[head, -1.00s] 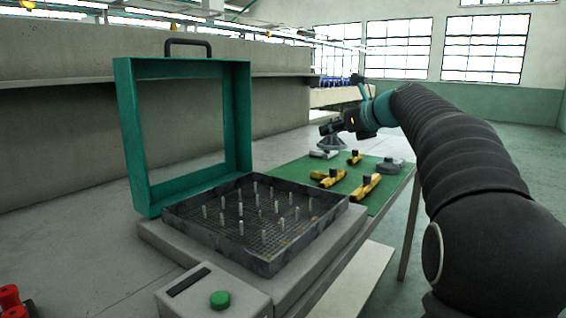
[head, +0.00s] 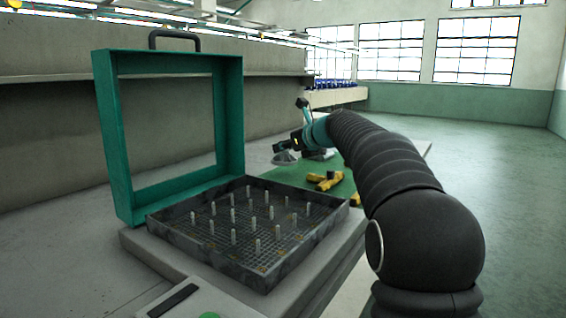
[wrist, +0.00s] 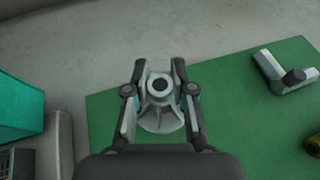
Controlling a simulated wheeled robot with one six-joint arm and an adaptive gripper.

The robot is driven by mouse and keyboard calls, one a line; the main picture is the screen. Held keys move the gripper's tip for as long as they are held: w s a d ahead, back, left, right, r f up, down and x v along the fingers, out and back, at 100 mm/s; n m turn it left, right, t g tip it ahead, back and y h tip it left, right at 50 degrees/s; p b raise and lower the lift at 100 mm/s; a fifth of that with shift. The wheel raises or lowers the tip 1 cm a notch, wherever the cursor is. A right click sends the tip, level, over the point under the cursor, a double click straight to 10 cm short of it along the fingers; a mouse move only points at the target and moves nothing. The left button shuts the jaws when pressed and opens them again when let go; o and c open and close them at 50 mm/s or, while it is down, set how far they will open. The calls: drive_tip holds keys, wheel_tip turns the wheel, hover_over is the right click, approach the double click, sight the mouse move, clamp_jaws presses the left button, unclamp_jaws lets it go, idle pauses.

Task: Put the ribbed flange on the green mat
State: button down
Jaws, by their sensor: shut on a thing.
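The ribbed flange (wrist: 162,117) is grey, with a round hub and a ribbed, flared skirt. My gripper (wrist: 157,82) is shut on its hub, with one finger on each side. In the head view the flange (head: 284,157) hangs skirt-down under my gripper (head: 291,147). The green mat (wrist: 240,125) lies below it in the wrist view, near the mat's far left part. The head view shows the mat (head: 345,187) partly hidden by my arm. I cannot tell how high the flange is above it.
Yellow fittings (head: 326,181) and a grey fitting (wrist: 285,73) are on the mat, to the flange's right. A pegged mesh tray (head: 245,230) with an upright green frame (head: 232,115) stands nearer. The mat around the flange looks clear in the wrist view.

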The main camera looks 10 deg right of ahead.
sight(291, 158)
drive_tip(key=shift+f+b, duration=0.8)
drive_tip(key=shift+f, duration=1.15)
drive_tip(key=c, duration=1)
unclamp_jaws()
drive_tip(key=shift+f, duration=0.1)
drive_tip(key=shift+s+d+r, duration=0.15)
drive_tip(key=shift+s+r, duration=0.1)
drive_tip(key=shift+s, duration=0.05)
drive_tip(key=v, duration=1.1)
drive_tip(key=shift+s, duration=0.2)
